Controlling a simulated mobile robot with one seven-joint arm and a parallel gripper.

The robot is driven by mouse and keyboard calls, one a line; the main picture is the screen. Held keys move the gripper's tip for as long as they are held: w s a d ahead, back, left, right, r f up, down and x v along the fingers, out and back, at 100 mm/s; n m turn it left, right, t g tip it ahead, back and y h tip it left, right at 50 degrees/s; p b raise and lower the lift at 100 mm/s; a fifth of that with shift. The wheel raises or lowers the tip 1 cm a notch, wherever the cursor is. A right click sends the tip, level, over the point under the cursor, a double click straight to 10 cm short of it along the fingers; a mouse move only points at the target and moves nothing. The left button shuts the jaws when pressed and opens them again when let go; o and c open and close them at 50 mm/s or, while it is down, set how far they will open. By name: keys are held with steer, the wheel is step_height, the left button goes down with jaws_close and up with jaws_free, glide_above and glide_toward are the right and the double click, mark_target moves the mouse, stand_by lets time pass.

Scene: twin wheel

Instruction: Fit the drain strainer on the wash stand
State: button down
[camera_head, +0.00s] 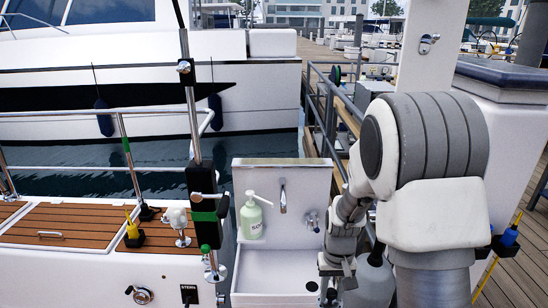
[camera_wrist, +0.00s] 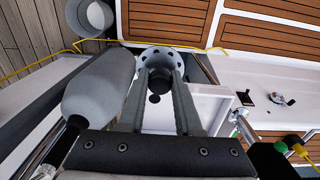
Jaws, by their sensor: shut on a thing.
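The wash stand (camera_head: 283,177) is white, with a back panel, a spout, a tap and a basin (camera_head: 262,272). A dark round spot, likely the drain (camera_head: 312,286), shows in the basin floor. My gripper (camera_wrist: 160,82) is shut on the drain strainer (camera_wrist: 148,58), a grey disc with holes around its rim and a dark middle part between the fingertips. In the head view my gripper (camera_head: 333,285) is over the right part of the basin. The strainer is mostly hidden there. A small dark spot (camera_wrist: 154,99) shows between the fingers in the wrist view. I cannot tell the strainer's height.
A green soap bottle (camera_head: 251,218) stands on the stand's left ledge. A post with a black holder (camera_head: 202,205) rises left of the basin. A grey rounded body (camera_wrist: 97,88) is close left of my gripper in the wrist view. The basin's left part is clear.

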mark_target(331, 291)
step_height(331, 291, down, 17)
steer(key=b, duration=1.5)
steer(key=shift+r, duration=0.15)
steer(key=r, duration=0.3)
steer(key=w+r+p, duration=0.1)
steer(key=r, duration=0.3)
steer(key=w+r, duration=0.1)
steer(key=r, duration=0.3)
steer(key=shift+r, duration=0.2)
steer(key=r+p, duration=0.3)
steer(key=p, duration=0.3)
steer(key=s+r+p, duration=0.1)
steer(key=r+p, duration=0.3)
steer(key=p, duration=0.3)
steer(key=r+p, duration=0.3)
steer(key=p, duration=0.3)
steer(key=shift+s+r+p, duration=0.2)
steer(key=shift+s+p, duration=0.15)
steer(key=shift+p, duration=0.05)
steer(key=shift+s+r+p, duration=0.2)
steer(key=shift+r+p, duration=0.25)
steer(key=shift+p, duration=0.55)
steer(key=shift+w+a+f, duration=0.1)
